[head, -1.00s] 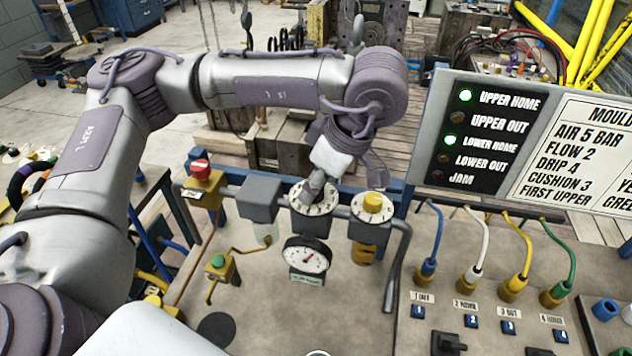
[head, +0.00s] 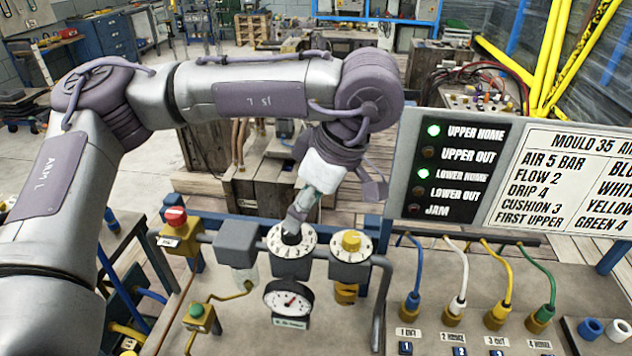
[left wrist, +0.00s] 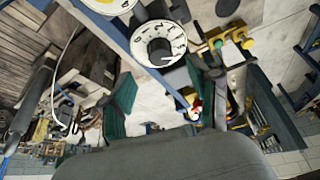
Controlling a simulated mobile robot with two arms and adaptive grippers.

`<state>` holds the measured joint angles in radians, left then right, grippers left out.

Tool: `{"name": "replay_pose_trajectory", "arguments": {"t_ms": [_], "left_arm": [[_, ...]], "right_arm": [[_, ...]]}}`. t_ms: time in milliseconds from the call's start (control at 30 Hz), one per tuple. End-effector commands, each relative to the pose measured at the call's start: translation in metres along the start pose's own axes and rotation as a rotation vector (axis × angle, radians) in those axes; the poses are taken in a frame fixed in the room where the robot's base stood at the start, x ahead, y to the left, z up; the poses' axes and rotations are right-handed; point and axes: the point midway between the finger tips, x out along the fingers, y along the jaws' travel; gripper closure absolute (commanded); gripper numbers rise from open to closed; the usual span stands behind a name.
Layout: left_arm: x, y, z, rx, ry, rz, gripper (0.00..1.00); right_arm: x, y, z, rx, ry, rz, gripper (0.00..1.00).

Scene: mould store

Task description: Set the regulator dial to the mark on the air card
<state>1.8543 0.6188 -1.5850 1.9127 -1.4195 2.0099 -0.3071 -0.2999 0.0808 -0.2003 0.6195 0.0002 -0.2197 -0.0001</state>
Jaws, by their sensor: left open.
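The regulator dial (head: 308,246) is a white numbered ring with a dark knob in the middle, on top of the air unit on the bench. It also shows in the left wrist view (left wrist: 178,38). My left gripper (head: 293,226) is open, just above the dial and hiding part of it; its two green-padded fingers show apart with nothing between them in the left wrist view (left wrist: 163,98). A round gauge (head: 288,299) with a red needle sits below the dial. The air card (head: 560,175) reads "AIR 5 BAR". My right gripper is not in view.
A second dial with a yellow knob (head: 351,242) stands close to the right. A red-topped valve (head: 175,225) and a green button (head: 197,313) are to the left. The lamp panel (head: 455,170) rises at the right, above several coloured hoses.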

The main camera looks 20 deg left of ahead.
Motion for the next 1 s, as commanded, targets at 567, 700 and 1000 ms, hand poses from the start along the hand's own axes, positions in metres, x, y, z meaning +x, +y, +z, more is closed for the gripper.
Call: {"name": "replay_pose_trajectory", "arguments": {"t_ms": [567,700,1000], "left_arm": [[-0.063,0.000,0.000,0.001,0.000,-0.001,0.39],[-0.063,0.000,0.000,0.001,0.000,-0.001,0.39],[-0.063,0.000,0.000,0.001,0.000,-0.001,0.39]], "right_arm": [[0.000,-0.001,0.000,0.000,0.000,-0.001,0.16],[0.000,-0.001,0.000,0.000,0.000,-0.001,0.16],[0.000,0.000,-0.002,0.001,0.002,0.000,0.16]]}}
